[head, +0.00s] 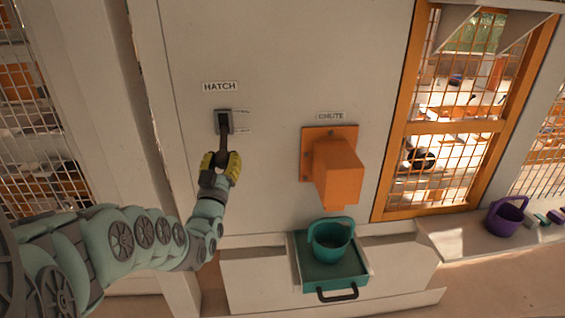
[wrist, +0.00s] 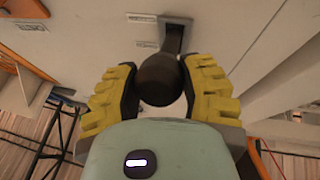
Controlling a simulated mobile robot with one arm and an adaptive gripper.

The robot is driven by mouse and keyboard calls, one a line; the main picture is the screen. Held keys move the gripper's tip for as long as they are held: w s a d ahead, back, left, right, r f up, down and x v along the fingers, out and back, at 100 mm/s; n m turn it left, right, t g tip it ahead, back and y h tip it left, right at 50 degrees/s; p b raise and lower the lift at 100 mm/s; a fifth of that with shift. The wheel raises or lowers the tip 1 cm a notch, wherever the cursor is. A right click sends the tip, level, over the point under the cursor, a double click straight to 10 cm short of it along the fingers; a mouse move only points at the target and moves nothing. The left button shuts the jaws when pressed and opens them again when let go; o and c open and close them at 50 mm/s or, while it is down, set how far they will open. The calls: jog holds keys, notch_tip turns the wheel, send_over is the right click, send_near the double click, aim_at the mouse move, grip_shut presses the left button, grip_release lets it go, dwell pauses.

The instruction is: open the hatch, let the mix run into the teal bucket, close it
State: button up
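The hatch lever (head: 224,134) comes out of a grey slotted bracket under the HATCH label and points down; it ends in a dark round knob (wrist: 158,80). My gripper (head: 221,160) has its yellow fingers on both sides of this knob, and the dark inner pads appear to touch it in the wrist view (wrist: 160,82). The orange chute (head: 338,172) sticks out of the wall to the right. No mix shows coming from it. The teal bucket (head: 330,252) stands upright below the chute mouth; its inside looks empty, though its bottom is not clear.
The bucket stands in a teal tray (head: 358,277) with a dark front handle. A purple bucket (head: 505,217) and several small blocks stand on the ledge at the right. An orange-framed mesh window (head: 395,160) is right of the chute.

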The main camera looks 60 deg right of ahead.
grip_shut()
notch_tip(320, 180, up, 2)
jog(key=y+p, duration=0.1)
jog(key=p, duration=0.3)
jog(key=shift+s+a+r, duration=0.15)
jog(key=r+y+p, duration=0.1)
jog(key=p, duration=0.2)
jog(key=r+g+y+p, duration=0.1)
jog(key=r+p, duration=0.1)
jog(key=p, duration=0.1)
jog(key=r+n+p, duration=0.1)
jog(key=p, duration=0.3)
jog(key=shift+s+a+r+g+y, duration=0.15)
jog(key=shift+a+r+g+y, duration=0.1)
jog(key=shift+r+g+y, duration=0.15)
jog(key=r+y+p, duration=0.1)
jog(key=p, duration=0.1)
jog(key=r+g+y+p, duration=0.1)
jog(key=p, duration=0.2)
jog(key=shift+d+r+n, duration=0.2)
jog(key=shift+r+n, duration=0.05)
jog(key=shift+n, duration=0.05)
jog(key=y+p, duration=0.1)
jog(key=r+g+y+p, duration=0.1)
jog(key=p, duration=0.1)
jog(key=shift+w+d+r, duration=0.15)
jog(key=shift+w+d, duration=0.1)
jog(key=shift+w, duration=0.1)
jog(key=o, duration=0.7)
grip_release()
